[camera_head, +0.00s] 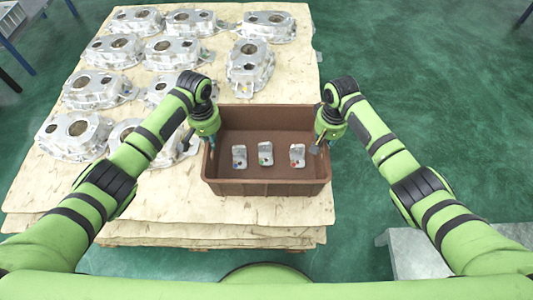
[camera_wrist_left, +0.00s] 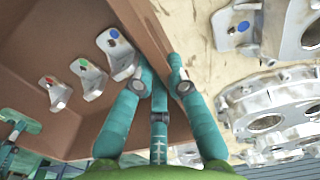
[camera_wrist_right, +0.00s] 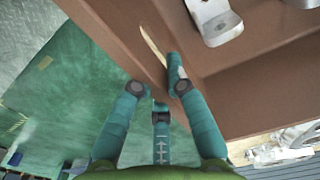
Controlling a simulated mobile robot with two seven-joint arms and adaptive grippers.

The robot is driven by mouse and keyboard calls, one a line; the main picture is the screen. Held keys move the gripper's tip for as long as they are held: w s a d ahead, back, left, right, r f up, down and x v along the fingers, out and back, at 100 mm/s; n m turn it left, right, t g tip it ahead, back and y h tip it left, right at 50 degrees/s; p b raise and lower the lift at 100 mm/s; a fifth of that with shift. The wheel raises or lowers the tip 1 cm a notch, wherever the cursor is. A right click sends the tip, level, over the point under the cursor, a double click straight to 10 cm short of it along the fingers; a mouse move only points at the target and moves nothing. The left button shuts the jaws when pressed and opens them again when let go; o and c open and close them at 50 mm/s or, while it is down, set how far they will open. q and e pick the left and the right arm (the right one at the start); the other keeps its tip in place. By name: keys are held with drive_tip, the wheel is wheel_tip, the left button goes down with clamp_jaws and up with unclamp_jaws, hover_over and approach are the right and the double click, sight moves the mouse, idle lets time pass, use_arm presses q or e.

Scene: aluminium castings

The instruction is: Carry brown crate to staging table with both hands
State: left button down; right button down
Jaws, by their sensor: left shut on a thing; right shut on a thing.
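The brown crate (camera_head: 265,187) is at the front right of the plywood-topped stack, with three small metal brackets inside. The brackets carry a blue dot (camera_head: 239,155), a green dot (camera_head: 265,153) and a red dot (camera_head: 297,155). My left gripper (camera_head: 208,143) is shut on the crate's left wall; in the left wrist view its fingers (camera_wrist_left: 160,80) straddle the rim. My right gripper (camera_head: 323,143) is shut on the right wall, and its fingers (camera_wrist_right: 158,88) straddle that rim in the right wrist view. I cannot tell whether the crate touches the plywood. No staging table is clearly identifiable.
Several large aluminium castings (camera_head: 108,53) lie on the plywood (camera_head: 150,205) left of and behind the crate. A grey surface (camera_head: 415,255) stands at the lower right, partly behind my right arm. Green floor (camera_head: 430,70) is open to the right.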

use_arm(q)
drive_tip(key=shift+w+r, duration=0.1)
use_arm(e)
drive_tip(key=shift+w+r, duration=0.1)
drive_tip(key=shift+r, duration=0.05)
